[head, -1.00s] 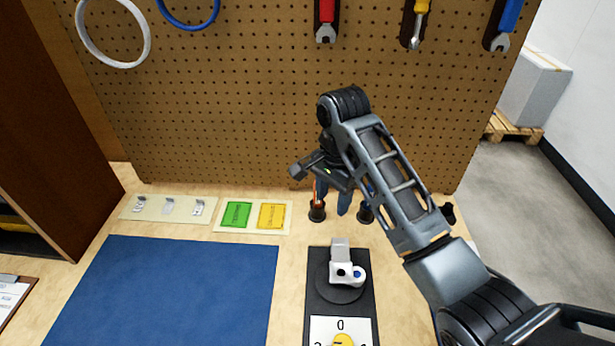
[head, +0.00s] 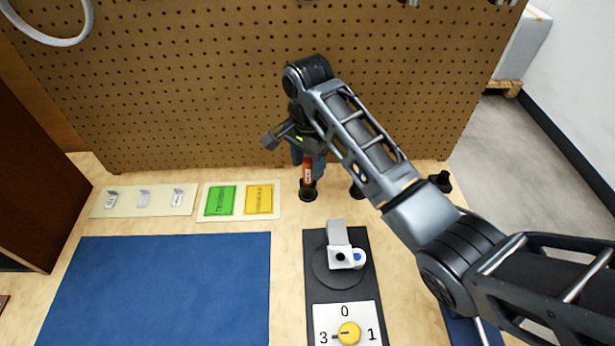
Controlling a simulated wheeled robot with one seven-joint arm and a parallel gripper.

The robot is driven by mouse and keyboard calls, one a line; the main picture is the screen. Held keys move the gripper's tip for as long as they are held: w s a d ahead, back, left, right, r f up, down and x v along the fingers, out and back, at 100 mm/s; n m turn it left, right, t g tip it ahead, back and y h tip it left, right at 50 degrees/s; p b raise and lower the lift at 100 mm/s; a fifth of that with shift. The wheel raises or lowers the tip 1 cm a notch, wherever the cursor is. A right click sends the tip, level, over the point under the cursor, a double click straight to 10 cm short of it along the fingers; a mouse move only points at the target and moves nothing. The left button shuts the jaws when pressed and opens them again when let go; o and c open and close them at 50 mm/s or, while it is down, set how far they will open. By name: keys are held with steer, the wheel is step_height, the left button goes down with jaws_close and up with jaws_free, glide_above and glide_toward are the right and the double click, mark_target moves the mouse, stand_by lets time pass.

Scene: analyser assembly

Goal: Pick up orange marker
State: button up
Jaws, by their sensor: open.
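The orange marker (head: 308,172) stands upright in a small black round holder (head: 308,194) at the back of the bench, in front of the pegboard. The marker's top is hidden behind the gripper. I cannot tell whether the fingers touch it or how the far finger sits.
More black holders stand to the right, one (head: 356,191) partly behind my arm and one (head: 441,181) at the bench's right. A black fixture with a yellow dial (head: 349,334) stands in front. Green (head: 220,200) and yellow (head: 259,199) cards lie left, beyond a blue mat (head: 160,290).

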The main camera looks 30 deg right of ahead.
mark_target(308, 178)
steer(key=shift+f, duration=1.25)
steer(key=shift+c, duration=0.4)
jaws_close()
